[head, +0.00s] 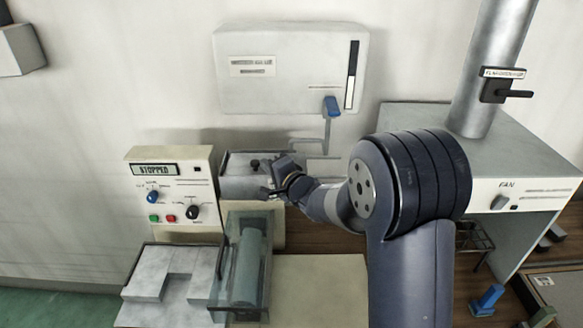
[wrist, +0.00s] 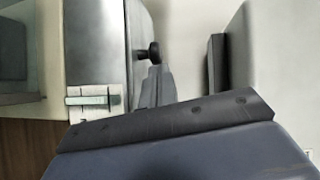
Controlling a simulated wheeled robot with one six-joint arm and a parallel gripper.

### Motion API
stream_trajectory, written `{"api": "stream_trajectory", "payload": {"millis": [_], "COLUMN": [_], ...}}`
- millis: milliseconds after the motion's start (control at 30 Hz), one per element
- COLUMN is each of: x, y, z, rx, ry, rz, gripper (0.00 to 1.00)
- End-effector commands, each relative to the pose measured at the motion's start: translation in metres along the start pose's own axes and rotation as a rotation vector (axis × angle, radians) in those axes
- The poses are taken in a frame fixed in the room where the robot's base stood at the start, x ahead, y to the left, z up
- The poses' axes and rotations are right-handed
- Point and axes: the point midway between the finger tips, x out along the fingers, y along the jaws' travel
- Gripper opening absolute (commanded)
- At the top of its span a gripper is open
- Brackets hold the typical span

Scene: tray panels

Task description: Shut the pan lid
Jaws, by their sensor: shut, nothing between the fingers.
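The grey pan (head: 236,188) stands right of the control box, against the back wall. A dark knob (head: 255,163) shows at its top; I take it to be on the pan lid. My gripper (head: 271,178) is at the pan's right side and hides part of it. In the wrist view, a grey surface (wrist: 94,45) has the black knob (wrist: 151,52) at its right edge. My gripper's shut fingers (wrist: 156,80) are empty and very close to the knob. I cannot tell if they touch it. How far the lid is open is unclear.
A control box (head: 170,205) reading STOPPED stands at left. A clear-covered roller unit (head: 245,262) is in front of the pan. A wall cabinet (head: 287,62) with a blue-handled tap (head: 331,106) hangs above. A fan housing (head: 520,190) is at right.

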Motion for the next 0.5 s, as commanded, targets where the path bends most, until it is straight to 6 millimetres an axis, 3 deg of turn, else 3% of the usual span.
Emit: {"api": "stream_trajectory", "payload": {"millis": [200,500], "x": [0.016,0.017], "y": [-0.004,-0.006], "z": [0.023,0.025], "rx": [0.0,-0.001], "ry": [-0.002,-0.004], "rz": [0.0,-0.002], "gripper": [0.0,0.0]}}
